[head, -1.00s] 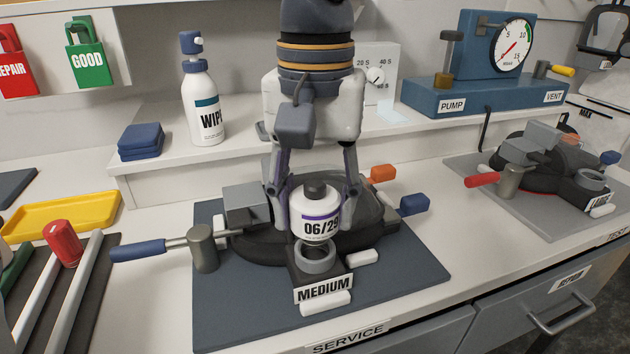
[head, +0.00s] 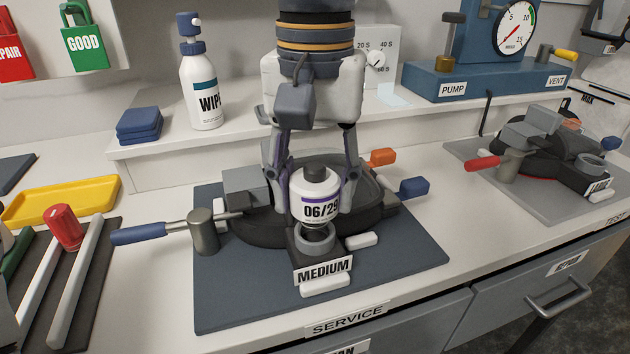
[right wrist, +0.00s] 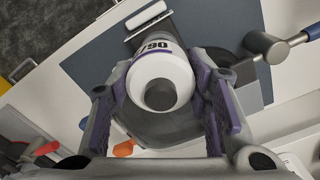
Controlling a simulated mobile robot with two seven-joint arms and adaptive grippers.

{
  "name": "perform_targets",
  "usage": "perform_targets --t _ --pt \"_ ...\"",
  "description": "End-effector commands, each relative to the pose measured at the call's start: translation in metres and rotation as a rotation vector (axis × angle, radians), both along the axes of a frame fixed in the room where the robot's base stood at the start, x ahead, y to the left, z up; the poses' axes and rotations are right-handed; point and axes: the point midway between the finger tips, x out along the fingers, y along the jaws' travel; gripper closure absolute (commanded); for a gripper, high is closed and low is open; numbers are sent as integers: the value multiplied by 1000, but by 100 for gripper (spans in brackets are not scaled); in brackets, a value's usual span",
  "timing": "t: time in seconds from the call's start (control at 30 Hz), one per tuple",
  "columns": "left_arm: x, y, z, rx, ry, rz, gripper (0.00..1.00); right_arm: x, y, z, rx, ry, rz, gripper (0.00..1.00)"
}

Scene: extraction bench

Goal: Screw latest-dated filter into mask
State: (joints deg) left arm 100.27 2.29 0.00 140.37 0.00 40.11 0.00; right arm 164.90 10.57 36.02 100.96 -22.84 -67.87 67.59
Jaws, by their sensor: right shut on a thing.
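The mask lies on the blue-grey mat (head: 410,262). It has a dark body with a clear visor (head: 372,178), a MEDIUM label (head: 323,272) and a grey round port ring (head: 315,240) at its front. My right gripper (head: 318,200) is shut on a white filter (head: 312,188) with a purple band, a dark cap and a date that reads about 06/29. The filter is upright just over the ring; whether they touch I cannot tell. In the right wrist view the filter (right wrist: 160,72) sits between both fingers (right wrist: 162,100).
A blue-handled tool (head: 140,233) sticks out left of the mask. A second mask (head: 540,150) lies on another mat at the right. A wipes bottle (head: 203,95) and a blue pump unit (head: 470,82) stand on the shelf. A yellow tray (head: 60,202) is at left.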

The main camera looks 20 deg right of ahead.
Motion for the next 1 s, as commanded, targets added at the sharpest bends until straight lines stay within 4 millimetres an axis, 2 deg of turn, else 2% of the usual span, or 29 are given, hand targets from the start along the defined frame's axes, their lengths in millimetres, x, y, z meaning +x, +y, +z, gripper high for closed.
perform_targets --t 0.4,1.0 --pt "0 0 0 0 0 0 100 0 0 0 -1 0 0 88" --pt "0 0 0 0 0 0 100 0 0 -15 0 0 0 88"
